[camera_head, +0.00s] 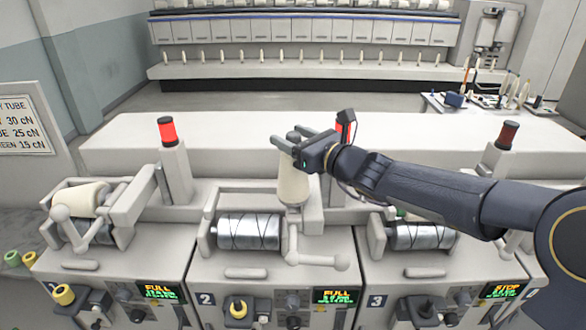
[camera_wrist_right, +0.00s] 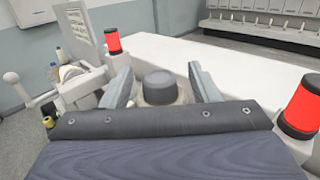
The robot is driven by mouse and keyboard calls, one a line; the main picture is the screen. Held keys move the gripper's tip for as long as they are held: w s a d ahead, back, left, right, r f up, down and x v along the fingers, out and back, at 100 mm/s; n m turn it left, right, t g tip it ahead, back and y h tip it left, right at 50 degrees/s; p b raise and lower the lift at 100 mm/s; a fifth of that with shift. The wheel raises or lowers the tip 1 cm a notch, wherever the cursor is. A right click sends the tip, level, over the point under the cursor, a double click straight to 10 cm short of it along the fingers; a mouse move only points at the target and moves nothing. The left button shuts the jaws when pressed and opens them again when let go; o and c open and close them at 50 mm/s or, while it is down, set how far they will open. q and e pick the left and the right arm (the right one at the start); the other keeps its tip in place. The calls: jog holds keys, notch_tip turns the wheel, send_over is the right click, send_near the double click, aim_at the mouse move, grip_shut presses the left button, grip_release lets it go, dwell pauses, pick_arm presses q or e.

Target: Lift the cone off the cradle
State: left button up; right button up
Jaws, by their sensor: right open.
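A cream cone (camera_head: 293,187) stands roughly upright at the middle unit, by the cradle arm (camera_head: 293,245). A dark grey round cap tops it and shows in the wrist view (camera_wrist_right: 160,86). My right gripper (camera_head: 291,139) reaches in from the right with its fingers at the cone's top. In the wrist view my right gripper (camera_wrist_right: 160,88) is open, with one finger on each side of the cap and gaps visible beside it. The cone's lower end and its seat on the cradle are partly hidden. My left gripper is not in view.
A silver drum (camera_head: 248,232) lies left of the cone. A red lamp (camera_head: 346,126) stands close behind my right gripper. Another cream cone (camera_head: 82,199) lies at the left unit beside a red lamp (camera_head: 167,131). The long white top (camera_head: 240,140) behind is mostly clear.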

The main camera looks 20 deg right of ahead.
grip_shut()
dwell(0.3)
notch_tip(320, 180, up, 12)
jog(key=p, duration=0.5)
jog(key=shift+r, duration=0.2)
